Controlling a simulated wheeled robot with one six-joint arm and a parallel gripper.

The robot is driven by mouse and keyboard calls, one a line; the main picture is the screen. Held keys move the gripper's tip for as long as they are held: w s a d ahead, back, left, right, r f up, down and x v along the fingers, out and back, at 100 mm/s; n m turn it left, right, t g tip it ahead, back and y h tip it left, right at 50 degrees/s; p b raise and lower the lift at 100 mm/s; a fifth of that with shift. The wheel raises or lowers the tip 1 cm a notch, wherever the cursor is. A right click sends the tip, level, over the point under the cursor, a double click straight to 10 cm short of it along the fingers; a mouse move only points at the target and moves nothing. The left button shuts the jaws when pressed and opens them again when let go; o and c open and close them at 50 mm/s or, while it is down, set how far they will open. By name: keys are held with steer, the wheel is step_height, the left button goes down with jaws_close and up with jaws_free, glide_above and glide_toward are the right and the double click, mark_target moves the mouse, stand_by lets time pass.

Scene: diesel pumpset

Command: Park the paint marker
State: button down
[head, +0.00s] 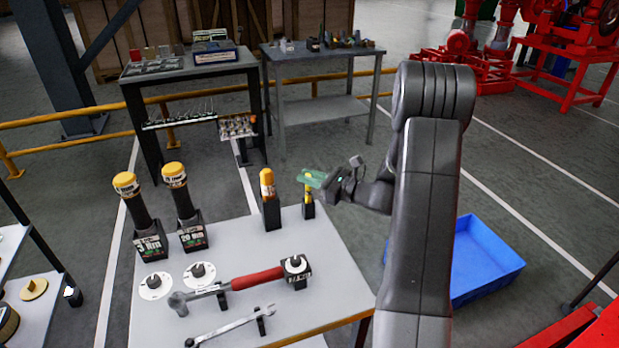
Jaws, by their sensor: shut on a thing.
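A slim yellow paint marker (308,196) stands upright at the back right of the grey table in the head view. My gripper (314,180) has green fingers and reaches in from the right. It is shut on the upper part of the marker, and the fingers hide some of it. The marker's lower end is at a small black holder (308,212) on the table. I cannot tell whether it sits fully in the holder or just above it.
A thicker orange-yellow item (267,186) stands in a black block just left of the marker. Two yellow-capped tools (178,190) stand further left. A red-handled wrench (250,280) and a smaller wrench (235,325) lie in front. A blue crate (485,262) is right of the table.

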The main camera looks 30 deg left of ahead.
steer(key=shift+f+b, duration=0.75)
steer(key=shift+f, duration=0.2)
steer(key=c, duration=1.3)
jaws_free()
steer(key=d, duration=1.3)
steer(key=shift+w+d+b, duration=0.4)
steer(key=shift+w+b, duration=0.05)
steer(key=shift+a, duration=0.15)
